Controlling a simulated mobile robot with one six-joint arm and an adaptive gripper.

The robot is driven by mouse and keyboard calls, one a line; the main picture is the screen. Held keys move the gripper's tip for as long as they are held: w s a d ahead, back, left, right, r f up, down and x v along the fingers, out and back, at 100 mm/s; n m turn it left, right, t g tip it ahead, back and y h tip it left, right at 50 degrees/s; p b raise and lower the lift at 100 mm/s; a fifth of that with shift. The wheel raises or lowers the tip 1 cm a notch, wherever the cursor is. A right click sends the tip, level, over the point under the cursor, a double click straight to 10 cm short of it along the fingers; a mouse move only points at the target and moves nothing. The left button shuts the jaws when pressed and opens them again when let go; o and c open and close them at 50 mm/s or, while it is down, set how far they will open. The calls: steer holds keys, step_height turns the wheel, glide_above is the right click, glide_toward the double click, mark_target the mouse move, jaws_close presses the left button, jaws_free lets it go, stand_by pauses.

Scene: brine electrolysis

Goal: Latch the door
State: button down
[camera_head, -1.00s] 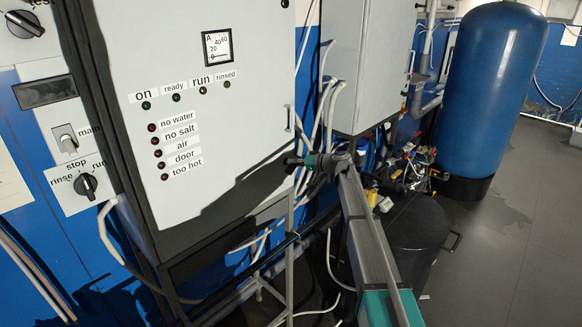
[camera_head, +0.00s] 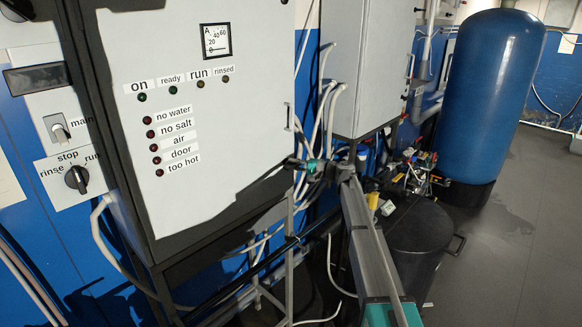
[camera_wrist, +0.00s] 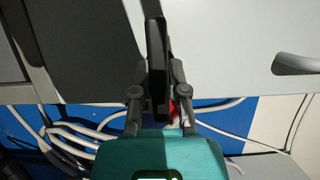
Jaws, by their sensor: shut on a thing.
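The grey cabinet door (camera_head: 215,130) carries the gauge and the labelled lamps. It looks close to its dark frame, but I cannot tell if it is flush. A small pale handle (camera_head: 290,117) sits at its right edge; a pale handle also shows at the right in the wrist view (camera_wrist: 297,65). My gripper (camera_head: 292,163) is beside the door's lower right edge. In the wrist view my gripper (camera_wrist: 158,55) is shut around a narrow dark upright bar (camera_wrist: 157,70) in front of the pale panel. The fingers hide much of it, and I cannot tell if it is the latch.
Pale cables (camera_head: 325,115) hang between the door and a second grey cabinet (camera_head: 360,70). A black drum (camera_head: 418,240) stands below, with clutter (camera_head: 410,170) behind it and a tall blue tank (camera_head: 490,95) to the right. The floor at the right (camera_head: 510,240) is clear.

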stand_by(0.3)
steer(key=c, duration=0.6)
jaws_free()
steer(key=shift+c, duration=0.2)
steer(key=shift+d, duration=0.1)
steer(key=v, duration=1.2)
